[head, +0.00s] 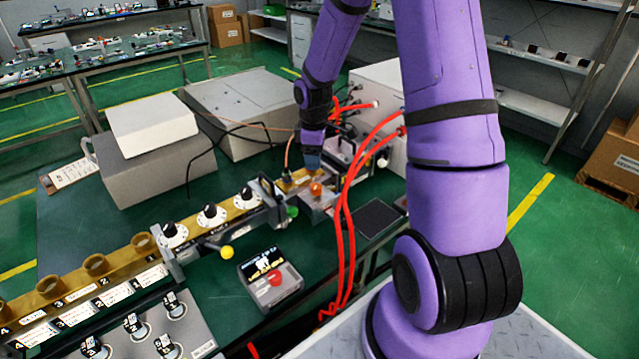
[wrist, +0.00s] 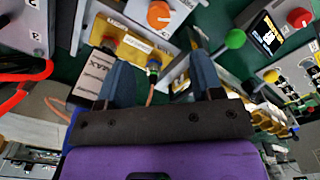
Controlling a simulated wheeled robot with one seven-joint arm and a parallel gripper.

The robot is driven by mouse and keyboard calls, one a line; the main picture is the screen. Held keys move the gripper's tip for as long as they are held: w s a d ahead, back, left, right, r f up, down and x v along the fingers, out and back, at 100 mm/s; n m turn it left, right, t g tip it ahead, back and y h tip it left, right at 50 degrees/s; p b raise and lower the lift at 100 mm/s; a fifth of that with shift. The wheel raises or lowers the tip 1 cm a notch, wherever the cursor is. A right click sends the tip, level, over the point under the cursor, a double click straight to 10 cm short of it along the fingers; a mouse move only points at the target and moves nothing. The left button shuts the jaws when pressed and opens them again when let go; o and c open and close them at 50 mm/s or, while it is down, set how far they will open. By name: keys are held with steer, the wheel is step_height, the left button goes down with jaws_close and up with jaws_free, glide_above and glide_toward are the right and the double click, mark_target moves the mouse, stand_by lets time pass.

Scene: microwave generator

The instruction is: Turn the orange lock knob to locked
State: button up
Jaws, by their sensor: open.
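The orange lock knob (head: 316,188) is small and round and sits on a grey metal block at the end of the brass-coloured rail. In the wrist view the orange knob (wrist: 159,15) is at the top middle, on a white round base, beyond my fingertips. My gripper (wrist: 160,60) is open, its two blue-grey fingers spread apart with neither touching the knob. In the head view my gripper (head: 312,160) points down just behind the knob, partly blurred into the fittings there. A cable connector (wrist: 153,68) shows between the fingers; I cannot tell whether they touch it.
Red hoses (head: 347,215) arch in front of the knob's right side. A yellow-ball lever (head: 227,252), a green knob (wrist: 235,39) and a display box with a red button (head: 273,278) stand nearby. A dark flat pad (head: 378,219) lies to the right. Grey boxes (head: 240,105) stand behind.

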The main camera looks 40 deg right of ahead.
mark_target(315, 186)
step_height(315, 186, down, 11)
steer(key=shift+d+f, duration=0.1)
stand_by(0.5)
steer(key=c, duration=0.9)
